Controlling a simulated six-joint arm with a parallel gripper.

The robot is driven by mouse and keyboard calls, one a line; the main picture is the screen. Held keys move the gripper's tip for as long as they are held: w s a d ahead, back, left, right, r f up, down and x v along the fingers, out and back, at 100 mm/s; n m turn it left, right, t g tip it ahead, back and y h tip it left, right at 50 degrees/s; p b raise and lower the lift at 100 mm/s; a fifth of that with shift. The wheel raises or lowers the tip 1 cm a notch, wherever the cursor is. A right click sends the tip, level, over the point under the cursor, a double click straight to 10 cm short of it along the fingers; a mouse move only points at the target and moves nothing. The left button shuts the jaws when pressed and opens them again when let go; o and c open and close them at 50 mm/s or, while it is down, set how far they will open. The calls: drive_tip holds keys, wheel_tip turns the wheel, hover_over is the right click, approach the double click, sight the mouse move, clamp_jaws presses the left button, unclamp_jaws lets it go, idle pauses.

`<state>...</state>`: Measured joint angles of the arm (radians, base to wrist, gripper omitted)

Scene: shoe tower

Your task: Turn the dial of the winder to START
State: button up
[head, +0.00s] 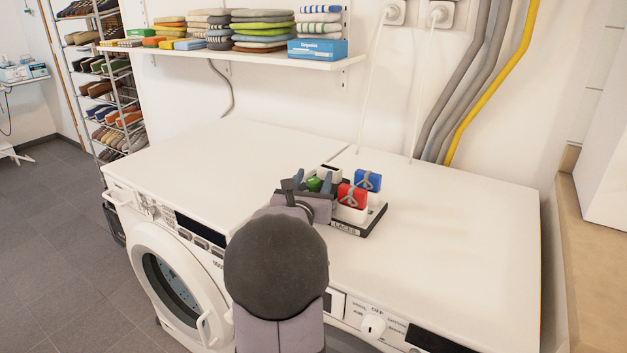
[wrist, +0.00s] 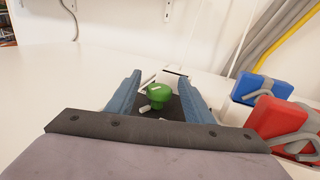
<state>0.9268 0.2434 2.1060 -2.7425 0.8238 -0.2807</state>
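A rounded green knob-like piece (wrist: 160,97) with white marks stands on a dark base between my fingers in the wrist view. It looks like the dial of the winder, but no START lettering is readable. It shows as a small green patch in the head view (head: 314,184). My gripper (wrist: 158,98) is open, with one blue-grey finger on each side of the green piece and a visible gap to both. In the head view my gripper (head: 313,183) is at the left side of a black tray (head: 357,229) labelled LACES, and my arm hides part of this area.
A white dial (head: 373,324) is on the right machine's front. The right machine's top (head: 455,225) is largely clear. A shelf (head: 250,58) of folded cloths hangs behind.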

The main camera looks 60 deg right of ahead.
sight(309, 184)
drive_tip(key=shift+b+v, duration=0.3)
drive_tip(key=shift+v, duration=3.4)
drive_tip(key=shift+d+r, duration=0.1)
drive_tip(key=shift+r, duration=0.05)
drive_tip(key=shift+w+d+r+m+g+p, duration=0.25)
drive_tip(key=shift+w+r+m+g+p, duration=0.25)
drive_tip(key=shift+p, duration=0.6)
drive_tip(key=w+m+g+p, duration=0.1)
drive_tip(key=p, duration=0.1)
drive_tip(key=shift+w+d+g+h+p, duration=0.2)
drive_tip(key=shift+g+h+p, duration=0.15)
drive_tip(key=shift+g+h, duration=0.05)
drive_tip(key=shift+w+a+f+m+g+p, duration=0.2)
drive_tip(key=shift+m+g+p, duration=0.2)
drive_tip(key=shift+g+p, duration=0.15)
drive_tip(key=shift+w+a+f+m+g+p, duration=0.1)
drive_tip(key=shift+f+m+g+p, duration=0.05)
drive_tip(key=shift+m+g+p, duration=0.35)
drive_tip(key=shift+s+a+f+m+g+p, duration=0.1)
drive_tip(key=shift+a+f+m+g+p, duration=0.35)
drive_tip(key=shift+g, duration=0.5)
drive_tip(key=shift+s+d+f+p, duration=0.1)
drive_tip(key=shift+d+p, duration=0.15)
drive_tip(key=shift+d, duration=1.6)
drive_tip(key=shift+s+d+p, duration=0.1)
drive_tip(key=shift+d+p, duration=0.1)
drive_tip(key=shift+d, duration=1.65)
